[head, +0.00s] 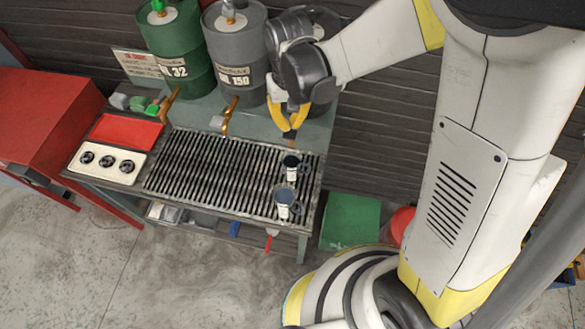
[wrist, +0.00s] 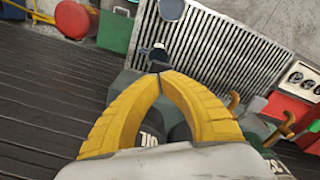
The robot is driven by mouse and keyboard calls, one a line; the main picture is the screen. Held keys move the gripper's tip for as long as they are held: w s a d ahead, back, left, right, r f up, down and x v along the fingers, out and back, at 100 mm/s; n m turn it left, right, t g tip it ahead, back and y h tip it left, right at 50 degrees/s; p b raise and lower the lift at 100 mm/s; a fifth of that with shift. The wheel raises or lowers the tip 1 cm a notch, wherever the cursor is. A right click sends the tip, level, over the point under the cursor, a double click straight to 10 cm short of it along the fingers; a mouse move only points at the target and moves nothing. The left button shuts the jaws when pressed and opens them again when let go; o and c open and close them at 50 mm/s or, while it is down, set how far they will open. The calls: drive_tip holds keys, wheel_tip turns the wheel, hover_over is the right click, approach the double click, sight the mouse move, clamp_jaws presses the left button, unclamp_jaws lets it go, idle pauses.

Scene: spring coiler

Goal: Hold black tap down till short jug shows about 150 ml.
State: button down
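My gripper (head: 291,129) has two yellow fingers pointing down in front of the third, dark drum. In the wrist view its fingertips (wrist: 158,73) meet with nothing visible between them. The third drum's tap is mostly hidden behind the fingers, so I cannot tell whether they touch it. One jug (head: 291,167) with a dark inside and white label stands on the grate just below the fingers. It also shows beyond the fingertips in the wrist view (wrist: 158,55). A second, grey-blue jug (head: 285,198) stands nearer the front edge. I cannot tell which is shorter, or read any level.
A green drum (head: 175,45) marked 32 and a grey drum (head: 235,50) marked 150 stand left, with brass taps. The slatted grate (head: 215,175) is clear left of the jugs. A panel with three black knobs (head: 108,161) and a red tray (head: 125,131) are further left.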

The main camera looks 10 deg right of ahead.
sight(290, 134)
drive_tip(key=shift+f, duration=0.25)
drive_tip(key=shift+f+b, duration=2.1)
drive_tip(key=shift+b, duration=0.15)
idle(4.8)
wheel_tip(290, 134, up, 7)
drive_tip(key=p, duration=0.4)
drive_tip(key=shift+p, duration=0.4)
